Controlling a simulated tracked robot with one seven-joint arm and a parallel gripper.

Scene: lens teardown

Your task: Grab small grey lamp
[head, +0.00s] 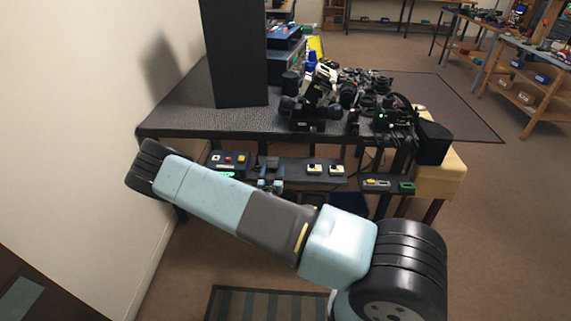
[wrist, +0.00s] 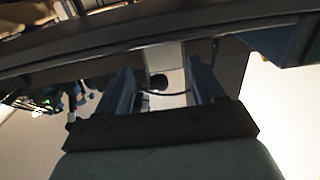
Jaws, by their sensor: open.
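I cannot make out a small grey lamp for certain in either view. In the wrist view my gripper (wrist: 160,76) is open, with its two grey fingers apart below a dark table edge (wrist: 110,45). A small dark round thing (wrist: 158,82) with a thin dark cable shows between the fingers. I cannot tell what it is or how far off it lies. Nothing is visibly held. In the head view my arm crosses the foreground, and I cannot make out the fingers clearly there.
A black textured table (head: 185,115) carries a tall black panel (head: 234,55) and a dense clutter of dark devices (head: 355,95). Lower shelves hold small button boxes (head: 229,158) and small modules (head: 325,169). A white wall stands close on the left. Open floor lies to the right.

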